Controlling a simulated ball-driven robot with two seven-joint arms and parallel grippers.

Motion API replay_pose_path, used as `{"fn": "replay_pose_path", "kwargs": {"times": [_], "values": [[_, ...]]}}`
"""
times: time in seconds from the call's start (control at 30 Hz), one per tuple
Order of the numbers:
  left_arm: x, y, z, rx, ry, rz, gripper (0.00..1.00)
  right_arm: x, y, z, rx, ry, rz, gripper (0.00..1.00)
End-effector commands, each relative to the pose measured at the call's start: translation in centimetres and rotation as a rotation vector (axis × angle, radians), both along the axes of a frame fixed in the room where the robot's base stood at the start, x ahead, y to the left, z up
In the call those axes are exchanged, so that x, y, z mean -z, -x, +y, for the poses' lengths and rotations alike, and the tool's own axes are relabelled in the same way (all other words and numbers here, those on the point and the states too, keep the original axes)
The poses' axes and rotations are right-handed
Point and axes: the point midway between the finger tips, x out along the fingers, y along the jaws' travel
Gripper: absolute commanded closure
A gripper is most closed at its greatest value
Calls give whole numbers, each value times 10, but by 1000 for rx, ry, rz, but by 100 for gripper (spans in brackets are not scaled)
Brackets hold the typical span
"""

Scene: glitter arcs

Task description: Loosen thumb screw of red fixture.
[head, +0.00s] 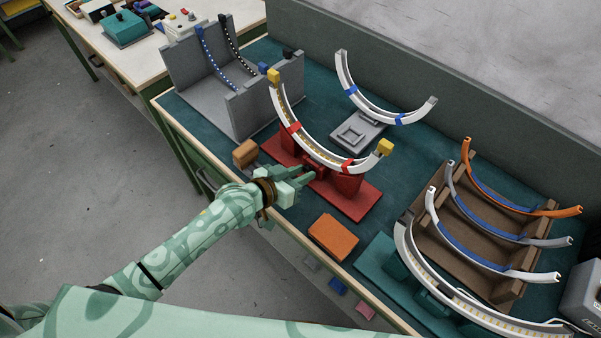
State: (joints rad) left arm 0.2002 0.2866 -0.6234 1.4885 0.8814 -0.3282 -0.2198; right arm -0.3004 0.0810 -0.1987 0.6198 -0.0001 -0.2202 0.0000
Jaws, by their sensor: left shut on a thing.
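The red fixture (350,203) stands on the teal bench mat near the front edge. It holds a white curved arc (327,157) with yellow end blocks and red clips. My left gripper (312,174) reaches in from the left to the front of the red fixture. Its fingers are closed around a small red part at the fixture's front middle, which looks like the thumb screw (320,172). The fingers hide most of that part. My right gripper is not in view.
An orange block (333,237) lies right of my left gripper, near the bench edge. A brown block (245,153) sits behind my wrist. A grey rack (205,95) stands at the back left. A brown rack (470,235) with several arcs and a teal fixture (385,262) fill the right.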

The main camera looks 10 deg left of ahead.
Motion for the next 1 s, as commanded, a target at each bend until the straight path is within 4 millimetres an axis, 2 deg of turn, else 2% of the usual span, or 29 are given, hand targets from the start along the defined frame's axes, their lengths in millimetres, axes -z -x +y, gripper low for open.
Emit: {"fn": "replay_pose_path", "kwargs": {"times": [0.27,0.8,1.0], "values": [[3,-1,2,1,82,61,98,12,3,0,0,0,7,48],[8,-3,4,0,391,286,98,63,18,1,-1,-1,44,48],[6,-3,4,0,461,336,98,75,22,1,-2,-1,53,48]]}}
